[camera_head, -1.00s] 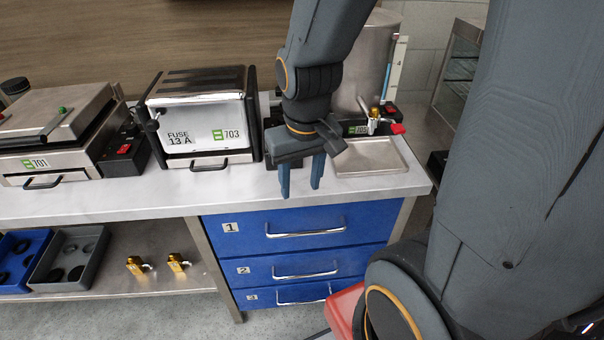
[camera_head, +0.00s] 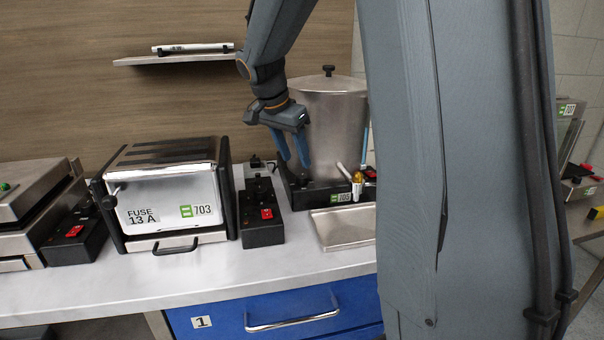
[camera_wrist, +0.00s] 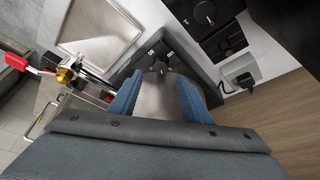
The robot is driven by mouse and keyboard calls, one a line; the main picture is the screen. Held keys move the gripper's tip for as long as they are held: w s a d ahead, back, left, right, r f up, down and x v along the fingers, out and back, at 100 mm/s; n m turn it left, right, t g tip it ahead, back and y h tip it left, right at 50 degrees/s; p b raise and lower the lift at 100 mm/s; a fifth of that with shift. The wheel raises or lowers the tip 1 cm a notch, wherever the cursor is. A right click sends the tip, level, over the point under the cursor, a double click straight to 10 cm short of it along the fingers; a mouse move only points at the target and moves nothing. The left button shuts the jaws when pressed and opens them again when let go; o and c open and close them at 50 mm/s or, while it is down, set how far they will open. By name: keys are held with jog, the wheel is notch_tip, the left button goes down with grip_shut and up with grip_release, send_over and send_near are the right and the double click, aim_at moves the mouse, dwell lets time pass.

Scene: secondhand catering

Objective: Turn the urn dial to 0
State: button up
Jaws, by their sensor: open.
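The urn (camera_head: 326,110) is a tall steel cylinder with a lidded top, standing on a dark base labelled 705 at the back of the counter. In the wrist view its dial (camera_wrist: 160,67) is a small dark knob on the black base, with light markings around it too small to read surely. My gripper (camera_head: 294,162) is open and empty, pointing down beside the urn's left front. In the wrist view the dial shows between and just beyond the fingertips of my gripper (camera_wrist: 157,80). I cannot make out the dial in the head view.
A black control box (camera_head: 264,215) with a red switch stands left of the urn, beside the toaster (camera_head: 170,200) labelled 703. A steel drip tray (camera_head: 343,228) and a tap (camera_head: 356,180) are in front of the urn. A wall shelf (camera_head: 175,59) hangs above.

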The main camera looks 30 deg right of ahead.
aim_at(302, 176)
jog(key=p+x, duration=0.1)
jog(key=x, duration=0.5)
jog(key=shift+s+f, duration=0.1)
jog(key=shift+f, duration=0.25)
